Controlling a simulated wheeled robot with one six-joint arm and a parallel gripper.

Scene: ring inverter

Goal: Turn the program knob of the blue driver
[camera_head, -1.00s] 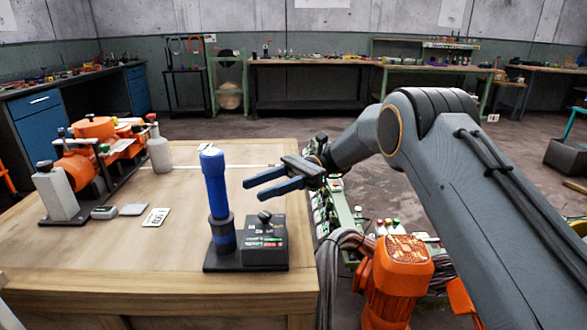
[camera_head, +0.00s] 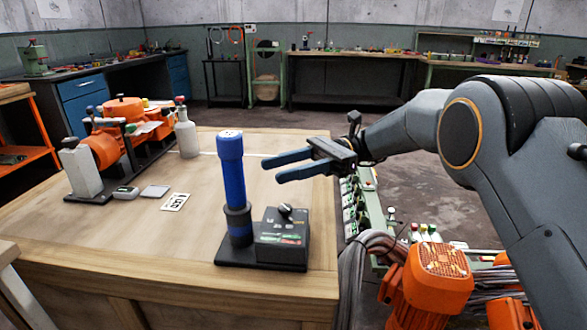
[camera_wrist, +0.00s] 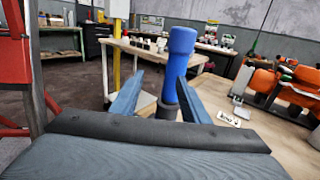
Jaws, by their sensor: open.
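The blue driver (camera_head: 232,185) stands upright in a dark collar on a black base (camera_head: 235,252) near the table's front right corner. A dark control box (camera_head: 283,238) sits on the same base, right of the driver. The program knob (camera_head: 286,211), small and dark with a light mark, is on top of the box. My gripper (camera_head: 270,170) is open and empty, to the right of the driver's upper part and above the knob, apart from both. In the wrist view the blue driver (camera_wrist: 178,62) shows beyond and between the open fingers (camera_wrist: 157,98). The knob is not visible there.
An orange machine (camera_head: 110,150) on a black base, a grey bottle (camera_head: 186,135) and a white card (camera_head: 175,202) lie farther left on the wooden table (camera_head: 110,235). The orange motor (camera_head: 438,275) and cables stand just right of the table edge.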

